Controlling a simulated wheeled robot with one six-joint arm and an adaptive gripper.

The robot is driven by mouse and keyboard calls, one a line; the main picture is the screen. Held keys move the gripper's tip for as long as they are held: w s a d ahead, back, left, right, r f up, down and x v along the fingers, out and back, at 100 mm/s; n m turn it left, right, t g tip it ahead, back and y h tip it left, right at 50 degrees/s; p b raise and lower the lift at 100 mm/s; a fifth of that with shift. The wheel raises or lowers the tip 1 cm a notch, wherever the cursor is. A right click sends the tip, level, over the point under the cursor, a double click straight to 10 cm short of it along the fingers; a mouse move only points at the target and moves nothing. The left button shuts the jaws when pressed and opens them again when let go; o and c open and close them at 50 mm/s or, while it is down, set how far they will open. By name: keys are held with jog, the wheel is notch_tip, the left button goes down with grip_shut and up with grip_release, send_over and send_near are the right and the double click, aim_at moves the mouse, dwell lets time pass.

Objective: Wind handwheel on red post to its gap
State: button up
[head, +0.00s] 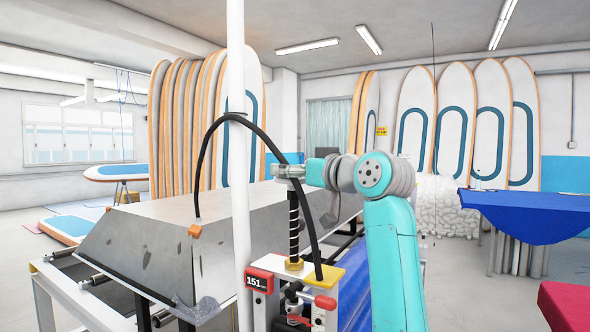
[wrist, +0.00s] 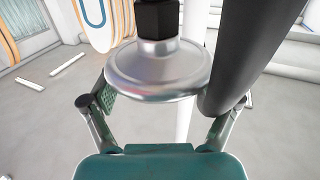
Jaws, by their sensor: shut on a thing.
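The handwheel is a silver disc with a black hub, seen large in the wrist view (wrist: 157,72). In the head view, the handwheel (head: 287,171) sits atop an upright black threaded screw (head: 293,222). The screw enters a brass nut (head: 294,264) on a post whose red display (head: 259,281) reads 151. My gripper (wrist: 164,108) has a finger on each side of the wheel's rim and is shut on it. In the head view my gripper (head: 300,172) reaches the wheel from the right. Exact finger contact is partly hidden by the rim.
A black hose (head: 207,150) arches over the post; a thick dark tube (wrist: 250,50) passes close beside the wheel. A white pole (head: 238,190) stands left of the screw. A large grey block (head: 150,245) lies behind on a roller frame. A blue-draped table (head: 530,212) stands right.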

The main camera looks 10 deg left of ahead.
jog(key=shift+a+f+n+g+y, duration=0.15)
jog(key=shift+f+n+g+y, duration=0.15)
jog(key=shift+n+g+y, duration=0.15)
jog(key=o, duration=0.9)
jog(key=shift+d, duration=0.2)
jog(key=v, duration=1.1)
jog(key=shift+s+d+r, duration=0.15)
jog(key=shift+s+r, duration=0.1)
jog(key=shift+s, duration=0.1)
